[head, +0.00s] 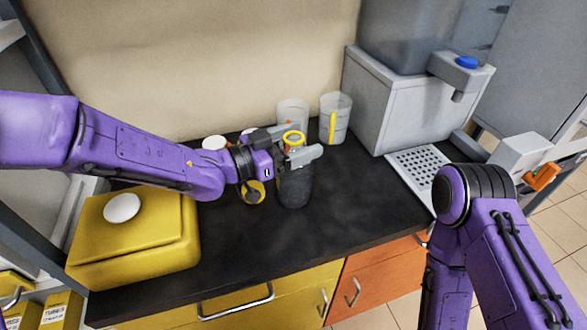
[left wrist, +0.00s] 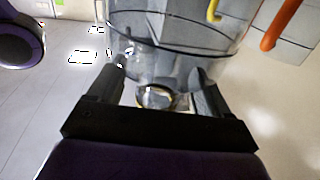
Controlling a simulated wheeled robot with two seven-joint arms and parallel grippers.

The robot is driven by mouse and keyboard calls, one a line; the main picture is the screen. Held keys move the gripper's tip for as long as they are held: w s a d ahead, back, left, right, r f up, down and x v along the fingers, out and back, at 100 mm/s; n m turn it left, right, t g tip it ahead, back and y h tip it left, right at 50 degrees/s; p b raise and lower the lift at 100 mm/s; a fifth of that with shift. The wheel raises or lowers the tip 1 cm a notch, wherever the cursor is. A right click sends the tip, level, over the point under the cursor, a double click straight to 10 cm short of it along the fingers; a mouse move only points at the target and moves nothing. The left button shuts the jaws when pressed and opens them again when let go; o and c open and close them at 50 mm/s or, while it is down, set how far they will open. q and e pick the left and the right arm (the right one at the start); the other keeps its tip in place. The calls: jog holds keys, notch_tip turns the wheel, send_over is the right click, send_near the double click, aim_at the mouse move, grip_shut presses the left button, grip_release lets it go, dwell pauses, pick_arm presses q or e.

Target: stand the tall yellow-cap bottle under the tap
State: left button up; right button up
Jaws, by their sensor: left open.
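The tall yellow-cap bottle (head: 294,188) stands upright on the black counter, its clear body looking dark against it. Its yellow cap (head: 293,136) shows at the gripper. My left gripper (head: 298,146) is open, with its fingers on either side of the bottle's upper part; I cannot tell whether they touch it. In the left wrist view, the open fingers (left wrist: 160,88) have clear, see-through material between and beyond them. The tap (head: 458,96) juts from the grey dispenser at the right, above a perforated drip tray (head: 422,168). My right gripper is not seen.
Two clear beakers stand behind the bottle, one with a yellow stripe (head: 335,118). A lower yellow-topped container (head: 252,192) and white lids (head: 214,143) are near the left gripper. A yellow box (head: 130,245) sits left. Counter right of the bottle (head: 365,195) is clear.

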pick_arm(q)
jog(key=shift+w+d, duration=0.25)
jog(key=shift+d, duration=0.25)
jog(key=shift+s+a, duration=0.1)
jog(key=c, duration=0.3)
grip_shut()
